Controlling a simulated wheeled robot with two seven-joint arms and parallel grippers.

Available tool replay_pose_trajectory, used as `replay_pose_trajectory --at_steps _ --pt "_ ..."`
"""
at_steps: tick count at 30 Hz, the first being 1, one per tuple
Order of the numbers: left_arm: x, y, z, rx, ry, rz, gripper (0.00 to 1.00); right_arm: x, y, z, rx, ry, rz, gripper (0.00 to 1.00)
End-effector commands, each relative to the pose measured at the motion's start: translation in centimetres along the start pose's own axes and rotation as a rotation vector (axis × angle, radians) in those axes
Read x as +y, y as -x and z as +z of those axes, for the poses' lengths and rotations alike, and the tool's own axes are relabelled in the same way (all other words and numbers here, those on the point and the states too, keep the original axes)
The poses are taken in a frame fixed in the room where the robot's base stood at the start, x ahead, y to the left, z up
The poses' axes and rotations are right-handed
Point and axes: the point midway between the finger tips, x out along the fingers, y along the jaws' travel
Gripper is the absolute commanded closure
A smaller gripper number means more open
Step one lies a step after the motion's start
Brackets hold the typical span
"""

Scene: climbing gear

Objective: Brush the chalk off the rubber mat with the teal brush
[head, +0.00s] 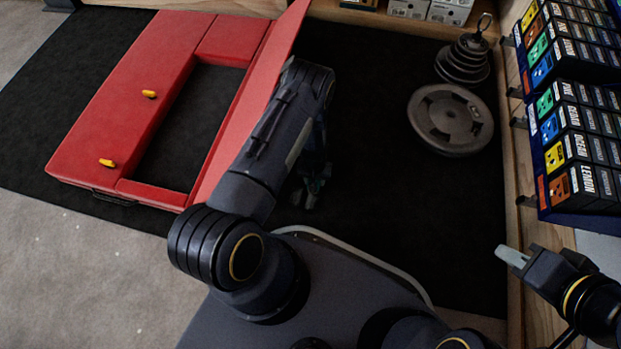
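A black mat (345,262) covers the floor; I take it for the rubber mat. I cannot make out chalk on it. My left arm reaches over the mat, and its gripper (310,193) hangs low behind the forearm, mostly hidden. A small teal patch shows at that gripper; I cannot tell whether it is the teal brush or whether the fingers are shut on it. My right gripper (511,256) is at the right, beside the wooden edge. Its pale fingertips show as one piece, so its opening is unclear. I see no brush there.
A red padded frame (115,120) with yellow tabs lies left, with a raised red flap near my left arm. Weight plates (450,120) stand at the upper right. A rack of small boxes (575,110) lines the right wall. Mat between is clear.

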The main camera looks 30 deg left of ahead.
Motion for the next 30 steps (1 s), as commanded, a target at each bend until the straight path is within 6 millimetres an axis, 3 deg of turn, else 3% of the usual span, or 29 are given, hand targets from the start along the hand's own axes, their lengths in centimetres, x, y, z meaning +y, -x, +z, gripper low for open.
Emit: replay_pose_trajectory --at_steps 9,30 --pt "-0.3 -0.1 3.0 -0.010 0.001 -0.001 0.95 -0.3 0.7 -0.4 0.000 0.000 0.000 0.81" --pt "-0.9 -0.1 7.8 -0.022 0.001 -0.004 0.95 -0.8 1.8 -0.9 0.000 0.000 0.000 0.81"
